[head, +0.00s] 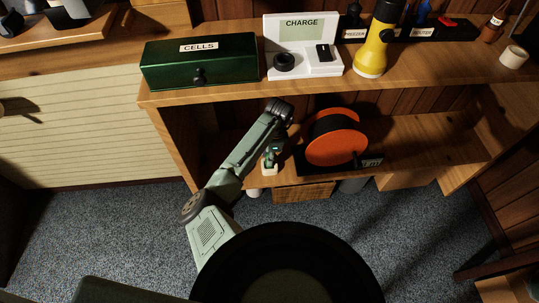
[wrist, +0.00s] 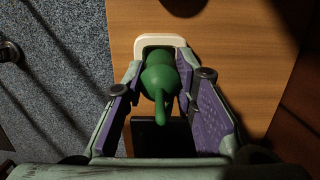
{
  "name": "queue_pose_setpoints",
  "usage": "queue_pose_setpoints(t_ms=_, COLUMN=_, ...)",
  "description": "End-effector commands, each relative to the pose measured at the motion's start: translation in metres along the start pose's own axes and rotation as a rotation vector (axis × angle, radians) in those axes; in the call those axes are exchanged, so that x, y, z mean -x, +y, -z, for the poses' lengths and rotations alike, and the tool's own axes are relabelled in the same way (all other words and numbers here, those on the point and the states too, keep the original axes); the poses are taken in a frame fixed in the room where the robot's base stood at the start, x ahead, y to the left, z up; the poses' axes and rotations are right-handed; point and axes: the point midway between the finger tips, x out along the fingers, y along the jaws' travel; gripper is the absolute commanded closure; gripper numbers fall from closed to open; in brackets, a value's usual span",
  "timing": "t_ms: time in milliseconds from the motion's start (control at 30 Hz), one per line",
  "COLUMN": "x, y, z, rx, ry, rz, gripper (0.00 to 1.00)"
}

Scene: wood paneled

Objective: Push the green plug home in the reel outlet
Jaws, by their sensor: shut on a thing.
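The green plug (wrist: 158,78) sits between the purple-padded fingers of my gripper (wrist: 160,66), which is shut on it. A green tail curves from the plug toward the wrist camera. A pale rounded piece (wrist: 160,40) shows just past the plug; I cannot tell whether they touch. In the head view my gripper (head: 271,157) is low at the front of the lower shelf, left of the orange and black reel (head: 337,146). The reel's outlet cannot be made out.
The lower shelf (head: 425,135) is clear right of the reel. The upper shelf overhangs it and bears a green CELLS box (head: 200,62), a white CHARGE unit (head: 303,45) and a yellow flashlight (head: 373,50). A wicker-like box (head: 303,192) is below.

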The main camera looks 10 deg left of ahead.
Motion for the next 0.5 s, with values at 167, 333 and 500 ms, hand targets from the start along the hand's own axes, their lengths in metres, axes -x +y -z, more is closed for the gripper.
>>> queue_pose_setpoints(t_ms=167, x=-0.005, y=0.0, z=0.001, rx=0.0, ry=0.0, rz=0.0, gripper=1.0)
queue_pose_setpoints(t_ms=333, x=-0.009, y=0.0, z=0.001, rx=0.001, ry=0.0, rz=0.001, gripper=1.0)
queue_pose_setpoints(t_ms=500, x=-0.013, y=-0.001, z=0.002, rx=0.001, ry=0.0, rz=0.002, gripper=1.0)
